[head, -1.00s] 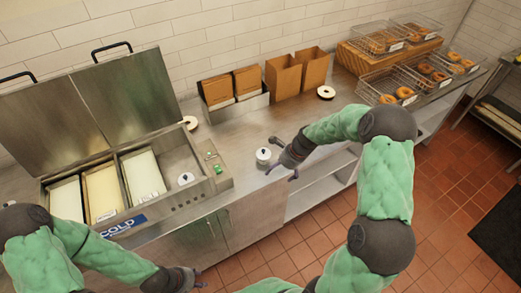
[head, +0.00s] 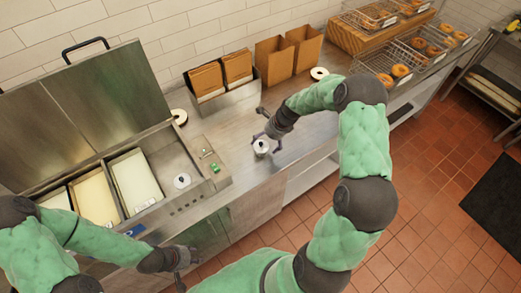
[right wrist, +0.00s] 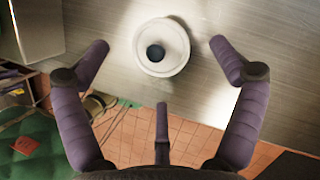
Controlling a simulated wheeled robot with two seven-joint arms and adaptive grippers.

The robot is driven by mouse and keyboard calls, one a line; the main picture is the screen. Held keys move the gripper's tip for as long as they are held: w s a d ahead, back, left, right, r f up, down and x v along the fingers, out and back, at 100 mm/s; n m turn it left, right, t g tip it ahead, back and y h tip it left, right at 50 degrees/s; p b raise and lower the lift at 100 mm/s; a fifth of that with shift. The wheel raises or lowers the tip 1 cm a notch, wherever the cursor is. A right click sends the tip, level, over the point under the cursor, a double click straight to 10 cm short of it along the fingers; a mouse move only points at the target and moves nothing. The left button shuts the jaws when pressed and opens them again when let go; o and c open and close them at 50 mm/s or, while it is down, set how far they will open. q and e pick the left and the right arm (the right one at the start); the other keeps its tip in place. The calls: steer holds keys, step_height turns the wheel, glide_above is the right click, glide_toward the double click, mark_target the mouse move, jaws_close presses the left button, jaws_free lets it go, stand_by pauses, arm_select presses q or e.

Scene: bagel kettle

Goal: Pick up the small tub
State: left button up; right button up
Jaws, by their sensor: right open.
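In the right wrist view the tub (right wrist: 161,62) sits between and beyond the spread fingers (right wrist: 159,45), with a gap on each side. My left gripper (head: 187,270) hangs in front of the counter, away from the tub, with its fingers apart and nothing in them.
A cold well (head: 215,182) with an open lid holds long pans and a similar white tub (head: 182,181). White round items (head: 180,116) (head: 319,73) lie farther back. Paper bags (head: 273,60) and wire baskets of bagels (head: 400,70) line the wall. Counter around the tub is clear.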

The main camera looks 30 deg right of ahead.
mark_target(261, 146)
steer(key=x, duration=0.5)
steer(key=shift+w, duration=0.1)
steer(key=c, duration=1.3)
